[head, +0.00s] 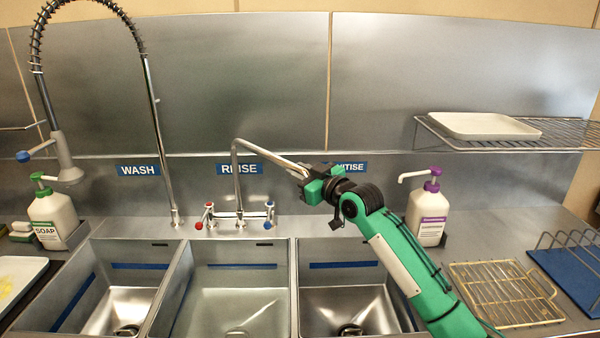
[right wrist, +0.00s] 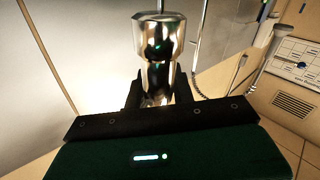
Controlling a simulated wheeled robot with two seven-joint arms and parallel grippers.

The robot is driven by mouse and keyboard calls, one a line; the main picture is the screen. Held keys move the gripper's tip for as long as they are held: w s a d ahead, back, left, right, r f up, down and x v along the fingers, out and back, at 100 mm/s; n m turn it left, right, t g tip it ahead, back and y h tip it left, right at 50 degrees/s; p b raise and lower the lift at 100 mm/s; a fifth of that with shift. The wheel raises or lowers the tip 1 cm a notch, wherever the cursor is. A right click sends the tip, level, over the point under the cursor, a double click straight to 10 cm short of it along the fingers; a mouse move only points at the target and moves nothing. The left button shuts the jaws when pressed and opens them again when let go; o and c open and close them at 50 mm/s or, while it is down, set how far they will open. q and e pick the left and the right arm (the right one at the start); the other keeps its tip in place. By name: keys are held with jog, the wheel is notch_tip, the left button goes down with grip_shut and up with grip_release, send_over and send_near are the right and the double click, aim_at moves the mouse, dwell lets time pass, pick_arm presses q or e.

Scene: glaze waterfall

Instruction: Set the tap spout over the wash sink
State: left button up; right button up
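The chrome tap spout (head: 262,151) rises from the mixer tap behind the rinse sink and bends to the right. Its tip reaches toward the sanitise side, away from the wash sink (head: 97,294) at the left. My right gripper (head: 308,178) is at the spout's tip. In the right wrist view, the shiny spout end (right wrist: 158,60) stands between the two dark fingers, which appear closed against its sides. The red and blue tap handles stand beside the spout's base. My left gripper is not in view.
The rinse sink (head: 236,309) and sanitise sink (head: 352,306) lie right of the wash sink. A tall spray hose (head: 158,140) stands behind the wash sink. A soap bottle (head: 52,215), a purple-topped bottle (head: 428,215) and a wire rack (head: 506,292) flank the sinks.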

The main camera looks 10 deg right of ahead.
grip_shut()
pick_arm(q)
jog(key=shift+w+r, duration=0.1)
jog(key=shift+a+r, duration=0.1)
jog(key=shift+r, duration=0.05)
pick_arm(e)
jog(key=shift+s+a+r, duration=0.1)
jog(key=shift+s+a, duration=0.05)
jog(key=shift+a, duration=0.05)
